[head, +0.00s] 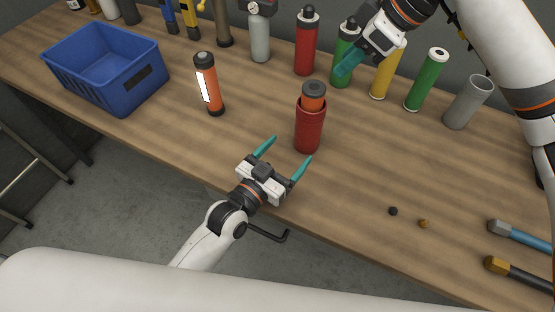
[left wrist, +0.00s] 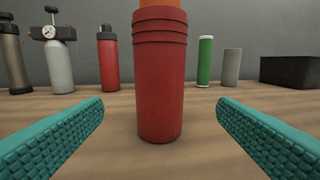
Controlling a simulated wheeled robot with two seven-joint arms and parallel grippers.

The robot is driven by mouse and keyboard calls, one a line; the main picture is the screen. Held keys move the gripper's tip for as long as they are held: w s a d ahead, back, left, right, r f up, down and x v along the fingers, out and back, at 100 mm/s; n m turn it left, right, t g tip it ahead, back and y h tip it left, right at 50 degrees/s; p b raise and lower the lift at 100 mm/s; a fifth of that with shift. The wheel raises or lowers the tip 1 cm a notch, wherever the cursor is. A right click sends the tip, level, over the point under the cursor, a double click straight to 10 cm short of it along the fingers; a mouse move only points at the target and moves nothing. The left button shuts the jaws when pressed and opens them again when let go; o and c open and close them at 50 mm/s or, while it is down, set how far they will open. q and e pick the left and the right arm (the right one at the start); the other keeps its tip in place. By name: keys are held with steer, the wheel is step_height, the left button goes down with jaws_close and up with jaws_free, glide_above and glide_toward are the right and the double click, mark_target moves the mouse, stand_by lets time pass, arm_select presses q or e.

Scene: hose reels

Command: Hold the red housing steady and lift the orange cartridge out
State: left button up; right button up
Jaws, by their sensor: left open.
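The red housing (head: 309,133) stands upright near the table's front edge. The orange cartridge (head: 314,98) sits in it, its upper part and dark cap sticking out of the top. In the left wrist view the housing (left wrist: 160,85) stands centred ahead, between the finger lines, with a bit of the orange cartridge (left wrist: 160,4) at the top edge. My left gripper (head: 288,157) is open and empty, just in front of the housing and not touching it. My right gripper (head: 345,66) is raised behind and right of the housing, over the bottle row; its fingers overlap, so its opening is unclear.
Another orange cartridge (head: 208,85) with a white label stands at left, near a blue crate (head: 140,95). Bottles and canisters line the back, including a red bottle (head: 306,45) and a grey tube (head: 468,103). Two small caps (head: 393,211) and hammers (head: 515,272) lie at right.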

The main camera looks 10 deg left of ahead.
mark_target(301, 138)
arm_select(q)
steer(key=x, duration=0.9)
steer(key=shift+c, duration=0.2)
